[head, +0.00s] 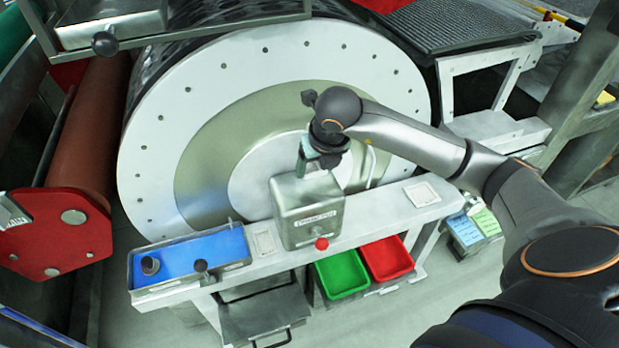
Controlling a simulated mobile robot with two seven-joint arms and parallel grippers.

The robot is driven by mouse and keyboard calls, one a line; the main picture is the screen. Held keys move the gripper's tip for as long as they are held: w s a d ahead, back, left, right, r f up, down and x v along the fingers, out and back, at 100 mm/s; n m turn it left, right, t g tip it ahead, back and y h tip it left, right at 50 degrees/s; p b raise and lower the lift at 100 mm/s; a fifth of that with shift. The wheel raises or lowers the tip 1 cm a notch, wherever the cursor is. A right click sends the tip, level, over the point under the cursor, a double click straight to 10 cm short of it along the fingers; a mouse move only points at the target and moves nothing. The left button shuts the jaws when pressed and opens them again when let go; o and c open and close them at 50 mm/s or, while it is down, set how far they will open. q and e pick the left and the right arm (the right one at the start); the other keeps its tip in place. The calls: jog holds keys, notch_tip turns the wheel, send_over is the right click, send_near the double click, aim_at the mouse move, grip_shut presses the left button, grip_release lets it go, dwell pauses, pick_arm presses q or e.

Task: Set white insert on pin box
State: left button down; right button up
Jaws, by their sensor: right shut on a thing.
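The grey metal pin box (308,208) stands on the narrow ledge in front of the big drum, with a label and a red knob on its front. My right gripper (312,168) is right over the box's top, pointing down. It is shut on a small pale piece, which I take to be the white insert; the fingers hide most of it. I cannot tell whether this piece touches the box. My left gripper is not in view.
A blue tray (192,262) with two dark knobs lies at the ledge's left. Flat white square plates lie on the ledge, left (264,243) and right (422,195) of the box. Green (342,273) and red (387,258) bins sit below. The drum (270,110) rises close behind.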

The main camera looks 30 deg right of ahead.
aim_at(310, 179)
jog(key=shift+w+a+f, duration=0.2)
jog(key=shift+a+f, duration=0.2)
jog(key=shift+f, duration=0.15)
jog(key=shift+w+a+f+p, duration=0.1)
jog(key=shift+f+p, duration=0.15)
jog(key=shift+f, duration=0.7)
jog(key=shift+w+a+f+p, duration=0.1)
jog(key=shift+f+p, duration=0.1)
jog(key=shift+f, duration=0.7)
jog(key=o, duration=1.3)
jog(key=shift+r, duration=0.1)
